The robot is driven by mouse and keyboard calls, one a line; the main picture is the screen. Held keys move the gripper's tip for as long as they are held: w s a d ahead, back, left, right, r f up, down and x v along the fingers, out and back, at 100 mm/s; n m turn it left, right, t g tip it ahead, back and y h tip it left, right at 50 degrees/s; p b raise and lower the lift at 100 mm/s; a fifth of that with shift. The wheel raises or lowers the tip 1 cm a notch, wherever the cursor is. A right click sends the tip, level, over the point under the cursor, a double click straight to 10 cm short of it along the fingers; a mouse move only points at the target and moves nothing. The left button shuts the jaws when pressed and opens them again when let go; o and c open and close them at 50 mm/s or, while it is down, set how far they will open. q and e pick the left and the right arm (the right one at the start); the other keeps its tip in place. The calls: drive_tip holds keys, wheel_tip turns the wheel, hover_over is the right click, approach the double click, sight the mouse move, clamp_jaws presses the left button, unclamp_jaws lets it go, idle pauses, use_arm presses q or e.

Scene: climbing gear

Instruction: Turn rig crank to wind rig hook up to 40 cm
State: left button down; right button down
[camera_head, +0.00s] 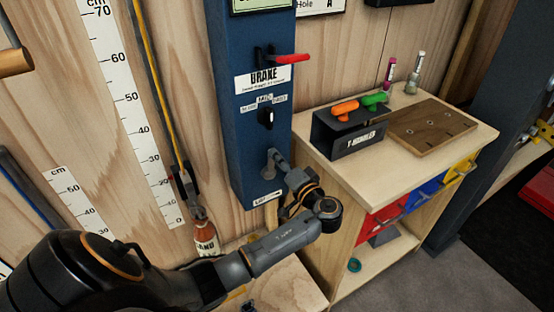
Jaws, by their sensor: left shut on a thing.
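The rig crank (270,163) is on the lower front of a blue post (229,110). My left gripper (288,174) reaches it from the lower right and is shut on the crank's handle, which its fingers mostly hide. The rig hook (184,182) hangs from a yellow rope (152,80) left of the post, near the 20 mark of the white cm scale (127,98) as seen from here. A bottle labelled SAND (206,238) hangs or stands just below the hook; which one I cannot tell. My right gripper is out of view.
Above the crank are a black knob (266,117) and a red brake lever (290,59). A wooden bench (432,166) to the right holds a black T-handle holder (349,140) and a drilled wooden board (432,124). Coloured bins (380,220) sit under it.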

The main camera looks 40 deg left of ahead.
use_arm(q)
drive_tip(key=shift+w+d+f+m+b, duration=0.25)
drive_tip(key=shift+w+d+f+m, duration=0.05)
drive_tip(key=shift+w+m, duration=0.45)
drive_tip(key=shift+w+d+f+m+b, duration=0.3)
drive_tip(key=shift+w+m, duration=0.3)
drive_tip(key=shift+m, duration=0.25)
drive_tip(key=shift+w+d+f+m+b, duration=0.15)
drive_tip(key=shift+w+d+f+m, duration=0.15)
drive_tip(key=shift+w+m, duration=0.45)
drive_tip(key=shift+d, duration=0.1)
drive_tip(key=c, duration=1.2)
unclamp_jaws()
drive_tip(key=shift+w, duration=0.1)
drive_tip(key=shift+o, duration=0.2)
drive_tip(key=v, duration=1.2)
